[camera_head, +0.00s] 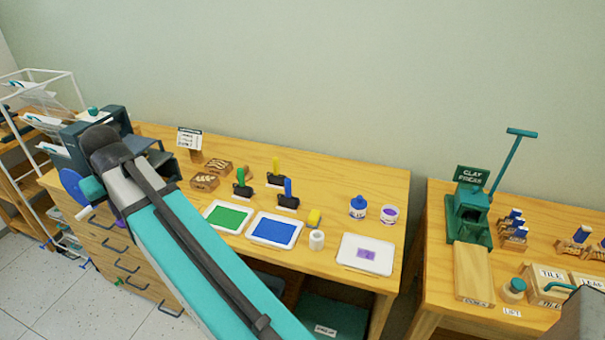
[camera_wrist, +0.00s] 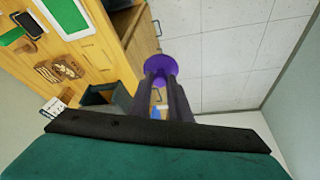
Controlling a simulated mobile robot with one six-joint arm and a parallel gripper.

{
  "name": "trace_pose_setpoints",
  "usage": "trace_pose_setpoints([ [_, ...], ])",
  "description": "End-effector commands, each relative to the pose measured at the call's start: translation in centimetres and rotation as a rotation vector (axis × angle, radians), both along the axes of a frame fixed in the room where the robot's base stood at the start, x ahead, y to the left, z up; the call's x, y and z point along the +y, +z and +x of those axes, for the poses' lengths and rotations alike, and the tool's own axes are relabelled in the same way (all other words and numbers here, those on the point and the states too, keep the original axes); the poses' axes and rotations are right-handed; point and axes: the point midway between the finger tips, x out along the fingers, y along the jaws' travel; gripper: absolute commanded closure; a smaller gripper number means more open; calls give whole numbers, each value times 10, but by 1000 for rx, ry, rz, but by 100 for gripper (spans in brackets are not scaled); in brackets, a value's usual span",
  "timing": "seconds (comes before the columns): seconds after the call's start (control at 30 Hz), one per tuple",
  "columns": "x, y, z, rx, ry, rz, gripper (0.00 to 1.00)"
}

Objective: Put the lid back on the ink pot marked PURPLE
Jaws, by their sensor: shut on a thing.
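The purple lid (camera_wrist: 161,67) is a round disc at the tips of my gripper (camera_wrist: 160,84), which is shut on it. In the head view only a little of the purple lid (camera_head: 121,223) shows below my arm at the left, off the front of the table. The open ink pot (camera_head: 389,216) with purple ink stands upright at the right end of the table, far from my gripper. Its label is too small to read. A pot with a blue lid (camera_head: 358,206) stands just left of it.
The table (camera_head: 335,184) also holds a green ink pad (camera_head: 228,217), a blue ink pad (camera_head: 273,230), handled stamps (camera_head: 287,199), a white roll (camera_head: 316,240) and a white sheet with a purple print (camera_head: 367,243). A second table (camera_head: 435,240) with a green press stands right, across a gap.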

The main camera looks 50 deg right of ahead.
Motion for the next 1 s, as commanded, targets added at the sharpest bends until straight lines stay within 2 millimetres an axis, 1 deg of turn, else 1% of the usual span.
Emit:
trace_pose_setpoints([
  [0.2, 12, 0, 0, 0, 16, 0, 100],
  [0.37, 16, 0, 0, 0, 21, 0, 100],
  [0.47, 13, 0, 1, 0, 8, 0, 100],
  [0.57, 1, -2, 2, 0, -31, 0, 100],
  [0.67, -21, -3, 2, 0, -102, 0, 100],
  [0.77, -51, -6, 2, 1, -197, -1, 100],
  [0.8, -66, -8, 1, 2, -243, -1, 100],
  [0.87, -88, -10, 0, 2, -315, 0, 100],
  [0.9, -103, -12, -2, 1, -364, -1, 100],
  [0.97, -126, -14, -5, 1, -438, 0, 100],
  [1.0, -142, -16, -7, 1, -488, 0, 100],
])
